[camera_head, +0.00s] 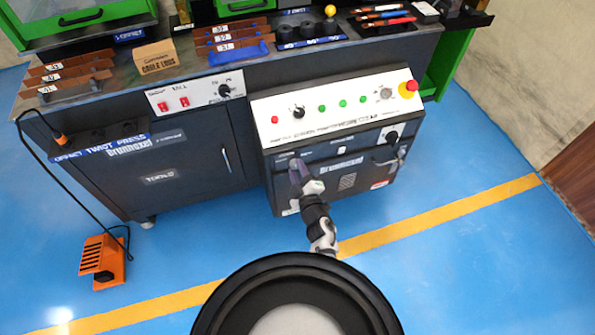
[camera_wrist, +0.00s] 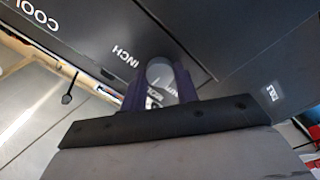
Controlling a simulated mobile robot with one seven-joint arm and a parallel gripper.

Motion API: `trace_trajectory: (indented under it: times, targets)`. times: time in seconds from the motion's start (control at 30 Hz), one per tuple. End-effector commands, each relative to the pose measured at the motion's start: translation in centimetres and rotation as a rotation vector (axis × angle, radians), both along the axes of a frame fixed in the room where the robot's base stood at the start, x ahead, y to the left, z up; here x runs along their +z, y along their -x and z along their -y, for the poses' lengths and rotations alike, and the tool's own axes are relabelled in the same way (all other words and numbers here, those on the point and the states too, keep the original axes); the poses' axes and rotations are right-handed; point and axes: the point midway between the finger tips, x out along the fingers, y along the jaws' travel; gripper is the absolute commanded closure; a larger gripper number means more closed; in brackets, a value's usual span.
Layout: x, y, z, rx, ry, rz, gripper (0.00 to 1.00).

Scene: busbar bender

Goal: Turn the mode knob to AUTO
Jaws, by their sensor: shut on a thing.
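My gripper (camera_head: 297,168) is at the left of the front face of the machine's control console, below the white sloped panel. In the wrist view, the purple fingers of my gripper (camera_wrist: 160,82) are shut on a round light-grey knob (camera_wrist: 159,70), which I take for the mode knob. The word INCH stands upside down beside it on the dark face. Another white label lies partly hidden between the fingers. I cannot read AUTO or tell which position the knob points to. In the head view my fingers cover the knob.
The white sloped panel (camera_head: 335,108) carries a black knob (camera_head: 298,112), green buttons and a red emergency stop (camera_head: 409,87). Another black knob (camera_head: 392,136) is on the front face at right. An orange foot pedal (camera_head: 102,262) with a cable lies on the floor at left. The blue floor in front is clear.

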Motion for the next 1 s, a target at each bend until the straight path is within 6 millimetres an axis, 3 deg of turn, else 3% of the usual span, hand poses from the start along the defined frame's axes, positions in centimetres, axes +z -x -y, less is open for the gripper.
trace_trajectory:
  times: [0.5,1.0]
  targets:
    - [0.08,-0.09,-0.04,-0.002,0.447,0.149,0.93]
    - [0.12,-0.08,-0.08,-0.001,0.675,0.222,0.93]
